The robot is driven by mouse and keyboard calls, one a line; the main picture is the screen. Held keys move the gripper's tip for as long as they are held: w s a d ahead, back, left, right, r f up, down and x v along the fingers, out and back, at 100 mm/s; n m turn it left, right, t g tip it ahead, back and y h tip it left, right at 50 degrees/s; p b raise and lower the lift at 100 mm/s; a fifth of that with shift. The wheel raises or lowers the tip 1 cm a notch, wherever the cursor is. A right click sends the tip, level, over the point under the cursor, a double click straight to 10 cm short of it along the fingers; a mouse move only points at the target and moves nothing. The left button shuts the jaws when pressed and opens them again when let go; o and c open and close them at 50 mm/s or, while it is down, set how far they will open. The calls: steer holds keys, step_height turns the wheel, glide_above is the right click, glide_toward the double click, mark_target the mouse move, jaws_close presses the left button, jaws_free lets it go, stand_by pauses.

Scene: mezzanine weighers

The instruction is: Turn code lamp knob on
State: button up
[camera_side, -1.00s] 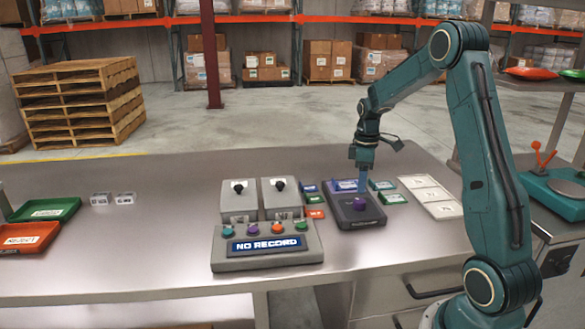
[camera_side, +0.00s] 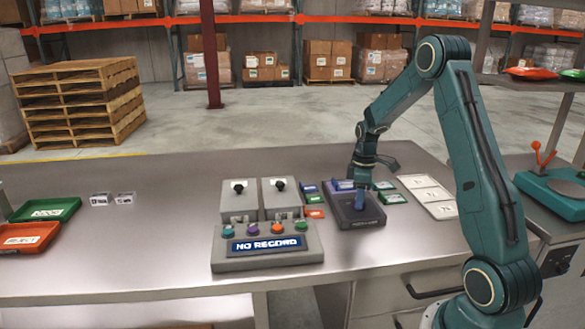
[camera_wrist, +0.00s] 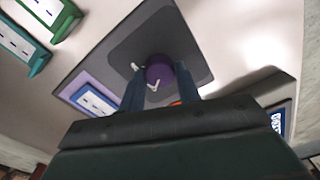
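The purple knob (camera_wrist: 159,69) sits on a dark box (camera_side: 345,215) on the steel table, right of the grey console. A white mark shows on the knob, and another white mark lies on the plate beside it. My gripper (camera_wrist: 160,72) points down over the box, with its blue fingers on either side of the knob. The fingers are apart, with what looks like a small gap to the knob; contact is hard to tell. In the side view my gripper (camera_side: 361,206) hides most of the knob. I cannot tell which thing is the code lamp.
The grey console (camera_side: 262,262) has several coloured buttons and a display reading "NO RECORD". Two grey switch boxes (camera_side: 240,207) stand behind it. The table's left middle is largely clear.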

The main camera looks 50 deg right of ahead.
steer(key=c, duration=0.4)
steer(key=shift+m, duration=0.4)
steer(key=m, duration=0.9)
steer(key=shift+m, duration=2.1)
steer(key=o, duration=1)
